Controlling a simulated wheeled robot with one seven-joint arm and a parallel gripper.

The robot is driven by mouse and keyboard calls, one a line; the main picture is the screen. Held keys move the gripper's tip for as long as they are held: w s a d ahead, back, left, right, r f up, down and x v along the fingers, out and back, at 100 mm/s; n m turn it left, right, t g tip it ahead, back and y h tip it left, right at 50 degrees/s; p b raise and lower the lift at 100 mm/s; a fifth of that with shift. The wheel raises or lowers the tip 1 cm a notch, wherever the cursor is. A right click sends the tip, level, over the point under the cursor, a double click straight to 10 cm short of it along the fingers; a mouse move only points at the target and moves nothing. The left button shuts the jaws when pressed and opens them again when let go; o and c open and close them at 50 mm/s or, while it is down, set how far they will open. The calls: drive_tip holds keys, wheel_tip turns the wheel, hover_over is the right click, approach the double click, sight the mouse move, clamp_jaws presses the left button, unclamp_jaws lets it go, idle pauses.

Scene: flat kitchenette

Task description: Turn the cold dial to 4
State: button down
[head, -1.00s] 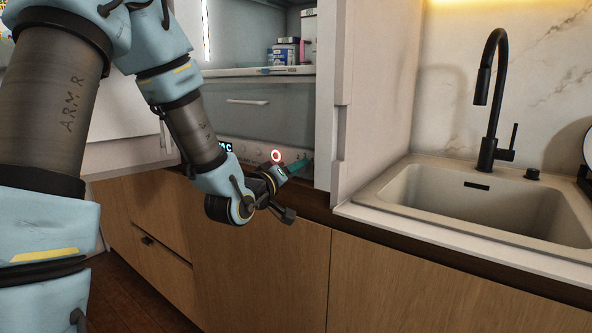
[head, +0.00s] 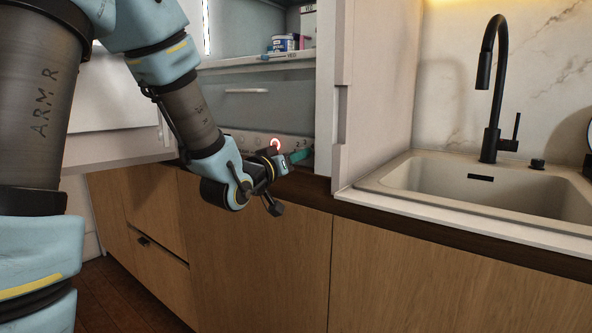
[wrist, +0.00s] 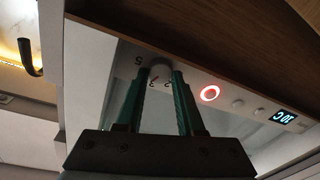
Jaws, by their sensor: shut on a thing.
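In the head view my gripper (head: 299,156) reaches the panel at the fridge's lower right, and the dial is hidden there. I cannot read which number the dial points to.
A red lit ring (wrist: 210,93), small round buttons (wrist: 238,105) and a lit display (wrist: 283,116) sit on the panel beside the dial. A fridge drawer (head: 247,100) is above. The fridge side wall (head: 326,90) stands close to the right, with a sink (head: 480,185) beyond.

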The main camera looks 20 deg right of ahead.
drive_tip(key=shift+f+m+b, duration=0.2)
drive_tip(key=shift+m+b, duration=1.6)
drive_tip(key=shift+r, duration=0.1)
drive_tip(key=c, duration=0.5)
unclamp_jaws()
drive_tip(key=shift+a, duration=0.1)
drive_tip(key=shift+b+v, duration=2.3)
drive_tip(key=shift+v, duration=3.05)
